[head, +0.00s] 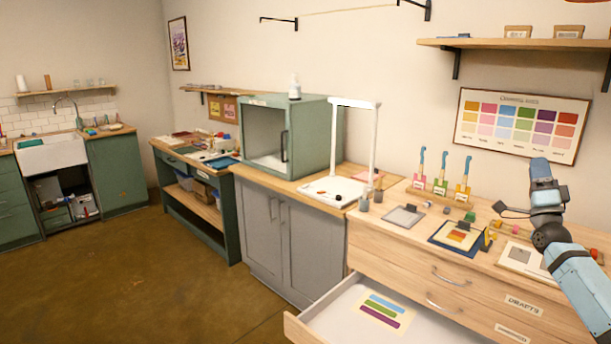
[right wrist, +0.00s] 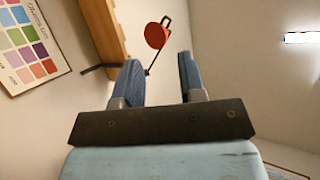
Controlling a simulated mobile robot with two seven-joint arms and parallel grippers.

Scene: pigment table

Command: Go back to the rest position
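My right arm comes in from the lower right in the head view. My right gripper (head: 540,166) is raised above the wooden drawer cabinet (head: 400,248), its fingers pointing up. In the right wrist view its two blue fingers (right wrist: 160,75) stand apart with nothing between them that they touch, so it is open and empty. A red round thing on a black bracket shows beyond the fingers, out of their grasp. My left gripper is in neither view.
The cabinet's lowest visible drawer (head: 340,325) is pulled out and holds a sheet with coloured stripes (head: 385,306). A wall shelf (head: 520,44) and colour chart (head: 522,122) are behind. Brown floor at left is clear.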

